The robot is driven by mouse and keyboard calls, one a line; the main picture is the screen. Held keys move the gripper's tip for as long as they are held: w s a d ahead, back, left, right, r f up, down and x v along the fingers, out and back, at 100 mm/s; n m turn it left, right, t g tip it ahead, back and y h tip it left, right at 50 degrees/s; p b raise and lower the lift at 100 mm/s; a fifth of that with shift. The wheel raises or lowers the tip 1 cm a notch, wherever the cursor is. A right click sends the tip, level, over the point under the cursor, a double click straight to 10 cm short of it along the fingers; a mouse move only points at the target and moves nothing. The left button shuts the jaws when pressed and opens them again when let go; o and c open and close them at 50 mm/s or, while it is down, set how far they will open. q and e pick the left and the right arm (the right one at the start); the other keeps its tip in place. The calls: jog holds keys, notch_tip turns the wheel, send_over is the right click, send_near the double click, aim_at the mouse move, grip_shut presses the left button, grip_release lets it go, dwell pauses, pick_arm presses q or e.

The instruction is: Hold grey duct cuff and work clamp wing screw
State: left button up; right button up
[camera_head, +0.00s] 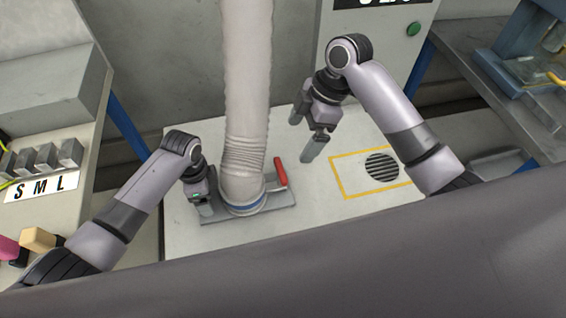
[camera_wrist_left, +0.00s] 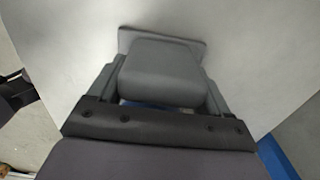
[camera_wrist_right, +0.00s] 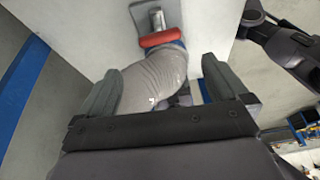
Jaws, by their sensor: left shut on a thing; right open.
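The pale ribbed duct (camera_head: 245,110) comes down from above onto a grey base plate (camera_head: 222,217), with a blue band (camera_head: 240,209) around its foot. My left gripper (camera_head: 203,205) is low at the left side of the duct foot. In the left wrist view its fingers are shut on a grey block (camera_wrist_left: 160,70), apparently part of the duct cuff. A red handle (camera_head: 280,172), apparently the clamp's wing screw, stands right of the duct; it also shows in the right wrist view (camera_wrist_right: 161,38). My right gripper (camera_head: 303,138) is open and empty, above and right of the handle.
A yellow-outlined square with a round dark grille (camera_head: 382,167) lies on the pale worktop right of the duct. A cabinet with a green button (camera_head: 413,29) stands behind. Side benches flank the worktop. The worktop between handle and yellow outline is clear.

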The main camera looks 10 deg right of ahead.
aim_at(281, 169)
jog(key=shift+n+y, duration=0.3)
jog(key=shift+n, duration=0.2)
jog(key=x, duration=1.1)
jog(key=shift+f, duration=0.3)
jog(key=c, duration=0.9)
